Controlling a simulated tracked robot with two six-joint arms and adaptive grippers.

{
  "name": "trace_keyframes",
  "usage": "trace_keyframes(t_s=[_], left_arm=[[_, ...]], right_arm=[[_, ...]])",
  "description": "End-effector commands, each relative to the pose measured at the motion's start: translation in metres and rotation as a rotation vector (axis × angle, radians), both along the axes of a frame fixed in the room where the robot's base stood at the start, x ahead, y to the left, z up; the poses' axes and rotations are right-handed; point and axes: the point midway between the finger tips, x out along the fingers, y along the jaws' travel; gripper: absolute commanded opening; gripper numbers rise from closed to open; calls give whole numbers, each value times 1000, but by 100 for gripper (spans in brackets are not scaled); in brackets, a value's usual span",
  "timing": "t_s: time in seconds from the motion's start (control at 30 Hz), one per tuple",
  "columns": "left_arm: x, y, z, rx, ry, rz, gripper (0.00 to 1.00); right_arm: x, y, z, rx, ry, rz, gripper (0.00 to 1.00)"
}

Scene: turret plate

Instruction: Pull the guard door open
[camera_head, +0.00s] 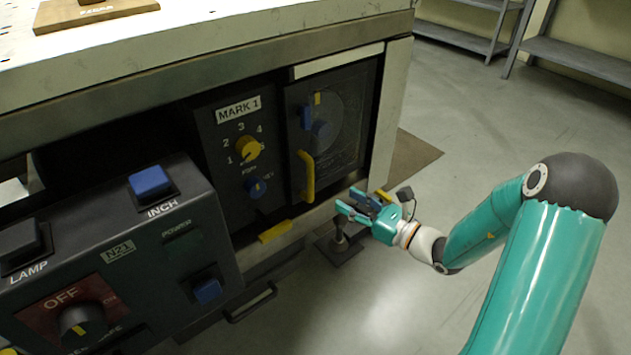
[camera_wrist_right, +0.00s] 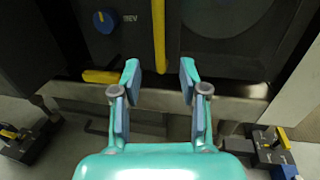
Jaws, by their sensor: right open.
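The guard door (camera_head: 338,115) is a dark panel in the machine front. It appears closed, and dark knobs show behind or on its clear window. Its yellow vertical handle (camera_head: 307,176) is on the door's left side. My right gripper (camera_head: 355,203) is open and empty, below and to the right of the handle, apart from it. In the right wrist view the handle (camera_wrist_right: 159,35) stands ahead, between the lines of the two open fingers (camera_wrist_right: 158,75), with its lower end just beyond the fingertips. My left gripper is not in view.
A control box (camera_head: 120,250) with a blue INCH button juts out at the left. A MARK 1 panel (camera_head: 240,150) with a yellow dial is beside the door. A yellow tab (camera_head: 275,231) sticks out below. The floor at the right is mostly clear; shelves (camera_head: 575,50) stand far back.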

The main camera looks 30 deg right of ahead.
Motion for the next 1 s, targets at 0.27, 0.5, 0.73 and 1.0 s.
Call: trace_keyframes(t_s=[0.27,0.5,0.73,1.0], left_arm=[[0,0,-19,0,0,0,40],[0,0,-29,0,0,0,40],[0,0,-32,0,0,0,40],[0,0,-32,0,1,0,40]], right_arm=[[60,19,-3,-1,-2,6,43],[100,29,-2,-1,-1,3,43],[115,33,-1,0,1,2,43],[116,33,-1,-1,2,0,43]])
